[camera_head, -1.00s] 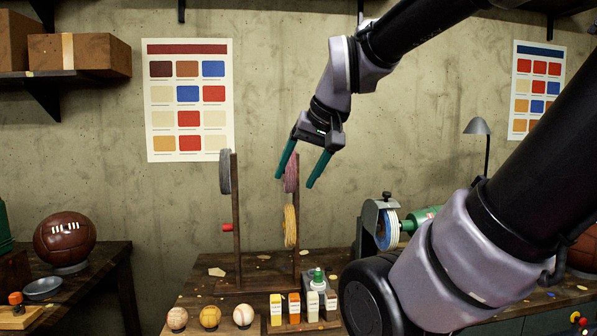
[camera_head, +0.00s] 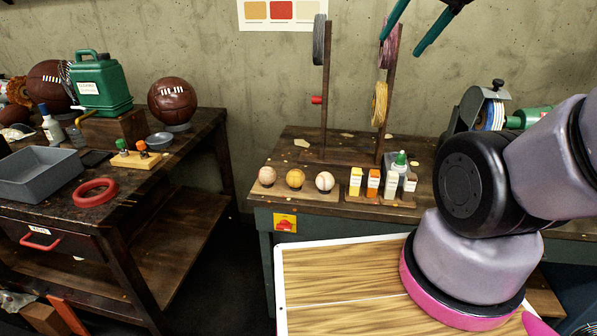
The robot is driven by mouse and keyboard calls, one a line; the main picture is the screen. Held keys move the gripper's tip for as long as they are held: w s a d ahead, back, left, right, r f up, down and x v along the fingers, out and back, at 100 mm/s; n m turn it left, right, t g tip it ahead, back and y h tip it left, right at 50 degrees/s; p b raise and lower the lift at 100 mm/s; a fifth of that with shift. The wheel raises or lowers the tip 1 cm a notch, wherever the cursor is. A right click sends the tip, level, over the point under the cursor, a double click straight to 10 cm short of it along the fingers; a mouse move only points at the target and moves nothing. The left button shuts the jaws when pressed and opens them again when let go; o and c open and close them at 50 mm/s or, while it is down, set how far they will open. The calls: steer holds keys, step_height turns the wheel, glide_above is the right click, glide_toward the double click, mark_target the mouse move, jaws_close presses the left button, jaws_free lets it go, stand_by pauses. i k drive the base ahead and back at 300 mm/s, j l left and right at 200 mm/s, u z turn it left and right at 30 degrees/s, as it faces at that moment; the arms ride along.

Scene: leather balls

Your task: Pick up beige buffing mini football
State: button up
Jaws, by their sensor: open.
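I cannot make out a beige mini football for certain in this view. Three small balls stand in a row on a wooden stand on the middle bench: a tan one (camera_head: 267,176), a yellow-orange one (camera_head: 295,179) and a whitish one with red seams (camera_head: 325,181). My gripper (camera_head: 399,46) is at the top edge, its two green fingers spread and pointing down, with nothing between them. It appears well above the bench, in front of the thread spools, and its upper part is cut off by the frame.
Spools hang on upright posts (camera_head: 325,95). Small bottles (camera_head: 373,183) stand right of the balls, near a buffing machine (camera_head: 485,110). The left bench holds a grey tray (camera_head: 42,174), red ring (camera_head: 95,192), green canister (camera_head: 100,84) and large brown ball (camera_head: 172,101). Floor shows between benches.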

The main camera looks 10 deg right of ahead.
mark_target(296, 178)
steer(key=i+l+z, duration=0.15)
steer(key=i+z, duration=0.2)
steer(key=i+l+z, duration=0.1)
steer(key=i+z, duration=0.15)
steer(key=z, duration=0.15)
